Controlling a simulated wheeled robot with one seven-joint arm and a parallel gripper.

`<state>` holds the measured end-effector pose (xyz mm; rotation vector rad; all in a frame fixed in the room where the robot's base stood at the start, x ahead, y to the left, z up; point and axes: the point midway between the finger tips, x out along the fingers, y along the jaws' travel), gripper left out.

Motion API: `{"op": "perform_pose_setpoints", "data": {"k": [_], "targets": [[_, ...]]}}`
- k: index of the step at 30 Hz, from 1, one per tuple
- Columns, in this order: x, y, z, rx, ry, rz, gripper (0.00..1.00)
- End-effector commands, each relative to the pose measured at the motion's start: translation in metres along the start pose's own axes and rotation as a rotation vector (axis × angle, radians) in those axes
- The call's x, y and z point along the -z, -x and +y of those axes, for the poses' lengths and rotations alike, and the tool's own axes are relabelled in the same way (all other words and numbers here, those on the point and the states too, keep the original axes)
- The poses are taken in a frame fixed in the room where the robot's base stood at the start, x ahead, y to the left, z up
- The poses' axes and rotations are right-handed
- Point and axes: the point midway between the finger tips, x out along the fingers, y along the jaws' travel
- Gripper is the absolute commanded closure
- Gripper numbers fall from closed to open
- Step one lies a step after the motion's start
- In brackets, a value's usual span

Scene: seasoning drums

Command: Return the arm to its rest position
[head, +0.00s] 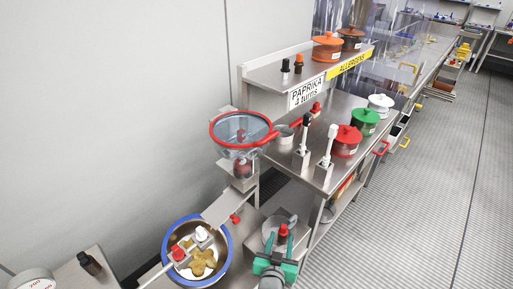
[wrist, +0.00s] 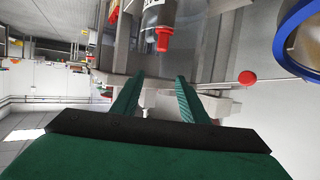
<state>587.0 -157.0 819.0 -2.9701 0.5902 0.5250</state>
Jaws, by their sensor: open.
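My gripper (head: 276,264) shows at the bottom middle of the head view, with green parts, in front of the metal machine frame. In the wrist view its two green fingers (wrist: 155,97) are spread apart with nothing held between them. A red nozzle-like part (wrist: 163,39) under a clear cylinder appears beyond the fingertips, apart from them. A red ball knob (wrist: 247,77) on a thin rod is to the right of the fingers. The blue-rimmed bowl (head: 228,248) with yellowish pieces is left of my gripper in the head view; its blue rim (wrist: 284,42) also shows at upper right in the wrist view.
A clear hopper with a red rim (head: 212,133) stands above the bowl. A steel table (head: 318,178) to the right holds pump dispensers and red (head: 346,143), green (head: 364,124) and white (head: 380,104) lidded pots. A shelf (head: 270,74) has orange and brown pots. The floor at right is clear.

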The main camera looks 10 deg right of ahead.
Motion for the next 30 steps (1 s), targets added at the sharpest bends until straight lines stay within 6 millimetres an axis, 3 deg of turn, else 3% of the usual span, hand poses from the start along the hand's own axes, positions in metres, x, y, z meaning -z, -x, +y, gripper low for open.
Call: {"op": "perform_pose_setpoints", "data": {"k": [5,8,19,30], "targets": [[-0.009,0.007,-0.002,0.011,0.006,-0.002,0.6],[-0.025,0.024,-0.007,0.036,0.02,0.0,0.6],[-0.091,0.135,-0.026,0.178,0.079,0.026,0.6],[-0.113,0.256,-0.026,0.291,0.107,0.062,0.6]]}}
